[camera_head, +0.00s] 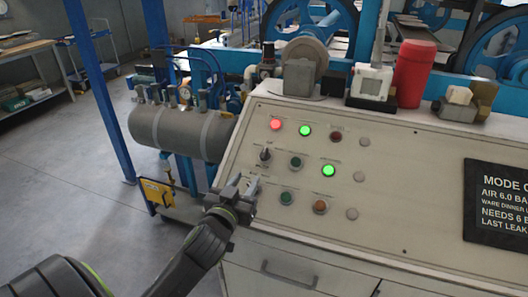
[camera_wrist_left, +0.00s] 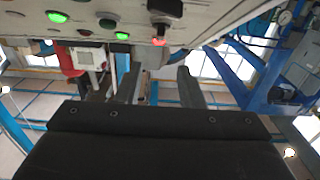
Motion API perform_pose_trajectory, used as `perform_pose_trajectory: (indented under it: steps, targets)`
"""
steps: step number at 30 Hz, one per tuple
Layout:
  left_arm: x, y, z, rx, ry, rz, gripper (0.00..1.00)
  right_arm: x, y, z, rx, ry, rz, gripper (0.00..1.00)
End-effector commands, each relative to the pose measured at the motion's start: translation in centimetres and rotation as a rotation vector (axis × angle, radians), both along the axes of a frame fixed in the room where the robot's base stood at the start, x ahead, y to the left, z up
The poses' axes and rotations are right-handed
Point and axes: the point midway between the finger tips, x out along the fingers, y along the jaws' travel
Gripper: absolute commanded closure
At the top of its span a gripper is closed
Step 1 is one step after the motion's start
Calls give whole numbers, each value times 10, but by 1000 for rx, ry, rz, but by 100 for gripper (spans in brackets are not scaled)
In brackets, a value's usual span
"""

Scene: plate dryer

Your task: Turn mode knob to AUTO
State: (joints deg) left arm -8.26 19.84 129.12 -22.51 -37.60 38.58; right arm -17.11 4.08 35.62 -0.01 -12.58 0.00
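The black mode knob (camera_head: 265,154) is on the sloped cream control panel (camera_head: 420,190), at the left end of its middle row, with its pointer roughly upright. In the left wrist view, a black knob (camera_wrist_left: 165,8) shows at the top edge, partly cut off, with the lit red lamp (camera_wrist_left: 158,42) just below it. My left gripper (camera_head: 245,186) is at the panel's lower left, below the knob and apart from it. Its two fingers stand apart with nothing between them in the wrist view (camera_wrist_left: 158,75). The knob's labels are too small to read. My right gripper is not in view.
Near the knob are a red lamp (camera_head: 276,124), a lit green lamp (camera_head: 305,130) and a dark green button (camera_head: 295,162). Another green button (camera_head: 286,198) is right of my gripper. A grey tank (camera_head: 180,130) and a yellow bracket (camera_head: 156,192) stand left of the panel.

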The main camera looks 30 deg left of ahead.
Motion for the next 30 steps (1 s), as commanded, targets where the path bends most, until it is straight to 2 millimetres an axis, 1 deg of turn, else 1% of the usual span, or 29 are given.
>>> perform_pose_trajectory:
  steps: [1, 6, 18, 24, 30]
  targets:
    - [11, 2, 2, 2, -1, -1, 65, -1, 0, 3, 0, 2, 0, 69]
    - [43, 10, 2, 1, 0, 0, 65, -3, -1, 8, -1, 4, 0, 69]
    - [110, 26, 1, 1, 2, 0, 65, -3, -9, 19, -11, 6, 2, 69]
    - [130, 31, 0, 1, 2, 0, 65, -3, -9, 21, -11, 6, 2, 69]
    - [137, 33, -1, 1, 3, 0, 65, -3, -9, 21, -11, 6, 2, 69]
